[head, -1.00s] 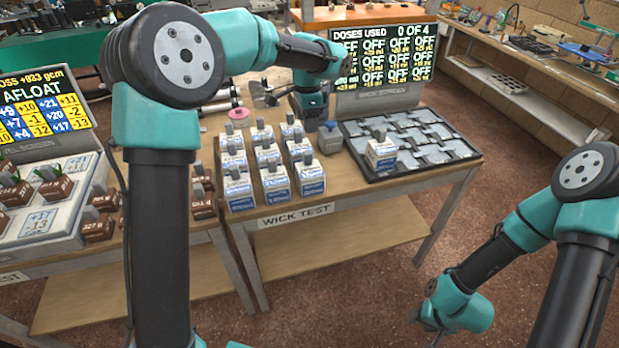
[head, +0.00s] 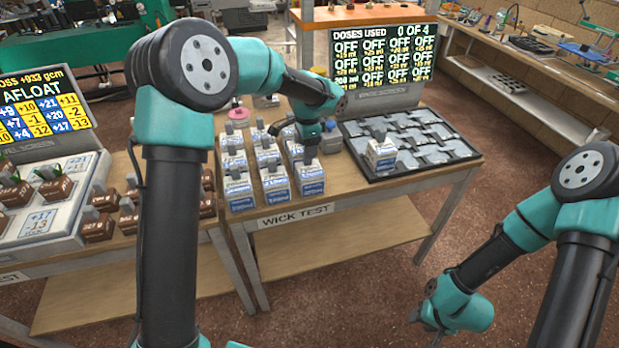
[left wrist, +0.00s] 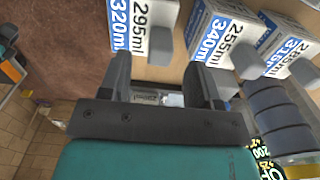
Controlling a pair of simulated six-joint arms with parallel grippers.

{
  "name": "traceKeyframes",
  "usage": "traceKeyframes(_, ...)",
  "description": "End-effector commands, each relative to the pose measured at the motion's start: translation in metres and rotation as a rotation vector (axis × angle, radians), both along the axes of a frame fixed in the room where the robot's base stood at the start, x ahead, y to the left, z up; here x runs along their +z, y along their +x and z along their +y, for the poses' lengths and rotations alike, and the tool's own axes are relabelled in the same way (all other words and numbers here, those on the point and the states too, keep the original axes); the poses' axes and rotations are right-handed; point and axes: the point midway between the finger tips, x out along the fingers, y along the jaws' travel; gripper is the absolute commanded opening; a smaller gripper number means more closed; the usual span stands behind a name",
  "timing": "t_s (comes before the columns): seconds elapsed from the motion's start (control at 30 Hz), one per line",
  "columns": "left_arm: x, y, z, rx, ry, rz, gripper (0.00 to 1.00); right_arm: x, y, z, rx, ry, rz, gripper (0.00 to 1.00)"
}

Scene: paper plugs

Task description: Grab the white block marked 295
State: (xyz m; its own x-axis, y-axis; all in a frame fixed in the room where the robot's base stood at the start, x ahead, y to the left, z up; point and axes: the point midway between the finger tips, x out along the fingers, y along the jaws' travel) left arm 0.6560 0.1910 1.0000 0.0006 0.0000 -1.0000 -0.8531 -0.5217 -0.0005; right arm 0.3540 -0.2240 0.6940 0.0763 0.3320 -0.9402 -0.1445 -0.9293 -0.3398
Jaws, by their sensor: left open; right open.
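The white block marked 295ml (left wrist: 157,22) shows at the top of the left wrist view, with 320ml in blue on its side. In the head view it seems to be the front block of the right column (head: 310,187), though its label is too small to read. My left gripper (head: 306,152) is above the right column of blocks. In the left wrist view its open fingers (left wrist: 165,80) are empty, apart from the 295 block and just below it in the picture. My right gripper (head: 428,322) hangs over the floor at the right, away from the blocks.
White blocks marked 255ml (left wrist: 228,40) and 315ml (left wrist: 290,50) stand beside the 295 block. Other white blocks fill the columns to the left. A black tray (head: 378,178) with one white block lies right. The wick screen (head: 383,62) stands behind.

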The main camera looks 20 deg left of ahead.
Motion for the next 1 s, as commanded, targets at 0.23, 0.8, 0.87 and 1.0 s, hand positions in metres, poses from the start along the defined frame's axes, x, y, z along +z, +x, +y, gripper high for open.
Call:
traceKeyframes(0.23, -0.031, -0.001, 0.001, 0.000, 0.000, 0.004, 0.57, 0.000, 0.000, 0.000, 0.000, 0.000, 0.000, 0.43)
traceKeyframes(0.8, -0.050, -0.001, 0.001, 0.000, 0.000, 0.000, 0.57, 0.000, 0.000, 0.000, 0.000, 0.000, 0.000, 0.43)
traceKeyframes(0.87, -0.050, -0.001, 0.001, 0.000, 0.000, 0.000, 0.57, 0.000, 0.000, 0.000, 0.000, 0.000, 0.000, 0.43)
traceKeyframes(1.0, -0.049, -0.001, 0.001, 0.000, 0.000, 0.000, 0.49, 0.000, 0.000, 0.000, 0.000, 0.000, 0.000, 0.43)
